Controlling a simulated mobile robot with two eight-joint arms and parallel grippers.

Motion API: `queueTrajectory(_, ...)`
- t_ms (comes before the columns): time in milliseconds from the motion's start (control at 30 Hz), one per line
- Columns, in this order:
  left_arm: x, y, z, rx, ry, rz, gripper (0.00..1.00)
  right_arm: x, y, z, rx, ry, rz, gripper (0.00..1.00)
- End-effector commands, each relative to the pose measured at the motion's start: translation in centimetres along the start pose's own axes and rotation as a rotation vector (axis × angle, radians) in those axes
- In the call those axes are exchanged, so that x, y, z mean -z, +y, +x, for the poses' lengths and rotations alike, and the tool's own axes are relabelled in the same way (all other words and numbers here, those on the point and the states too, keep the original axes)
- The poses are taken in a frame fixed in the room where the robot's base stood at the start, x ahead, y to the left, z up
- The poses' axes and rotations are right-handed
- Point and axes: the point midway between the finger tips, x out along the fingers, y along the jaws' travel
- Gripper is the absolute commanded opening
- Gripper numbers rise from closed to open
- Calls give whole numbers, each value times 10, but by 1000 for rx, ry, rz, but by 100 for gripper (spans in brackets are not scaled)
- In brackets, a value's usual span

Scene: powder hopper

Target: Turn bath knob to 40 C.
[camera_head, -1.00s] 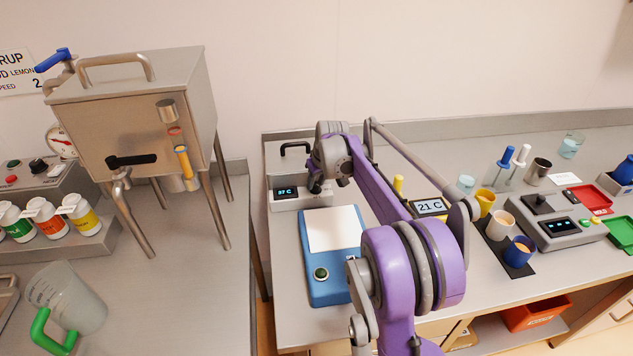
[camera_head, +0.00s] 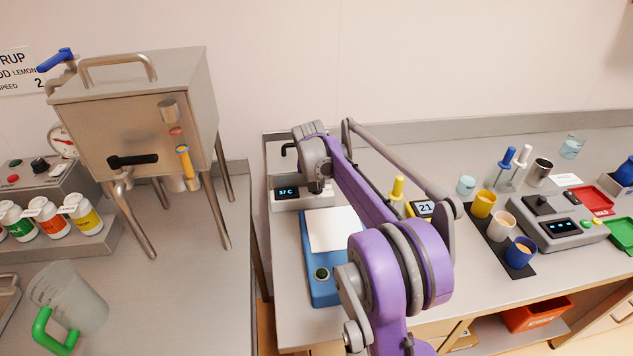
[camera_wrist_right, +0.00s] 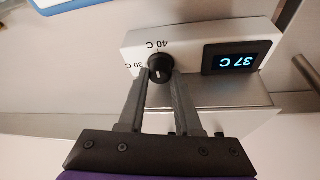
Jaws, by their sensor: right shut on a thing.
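The bath (camera_head: 289,196) stands at the back left of the right bench, and its display reads 37 C in the head view. In the right wrist view the bath's white front panel (camera_wrist_right: 190,45) carries a dark display (camera_wrist_right: 236,57) reading 37 C. A round black knob (camera_wrist_right: 160,70) sits beside it, with 40 C and 30 C marks around it. My right gripper (camera_wrist_right: 161,82) is shut on the knob, one finger on each side. In the head view my purple right arm reaches to the bath and hides the knob and fingertips. My left gripper is not in view.
A blue device with a white plate (camera_head: 331,230) stands in front of the bath, under my arm. A yellow 21 C display (camera_head: 424,208) and several cups (camera_head: 483,204) are to the right. A steel hopper (camera_head: 140,110) stands on the left bench.

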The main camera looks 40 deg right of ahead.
Motion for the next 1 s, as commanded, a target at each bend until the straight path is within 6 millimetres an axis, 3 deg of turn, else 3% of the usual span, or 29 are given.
queueTrajectory(467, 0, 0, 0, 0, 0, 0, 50, -1, 0, 0, -7, -3, 18, 0)
queueTrajectory(500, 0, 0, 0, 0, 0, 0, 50, -1, 0, 0, -7, -3, 18, 35)
queueTrajectory(567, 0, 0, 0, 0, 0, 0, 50, -1, 0, 0, -7, -3, 18, 45)
queueTrajectory(867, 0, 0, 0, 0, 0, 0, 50, 0, 0, -1, -7, -2, 17, 45)
queueTrajectory(1000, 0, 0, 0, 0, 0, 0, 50, 0, 0, -12, -7, -2, 17, 45)
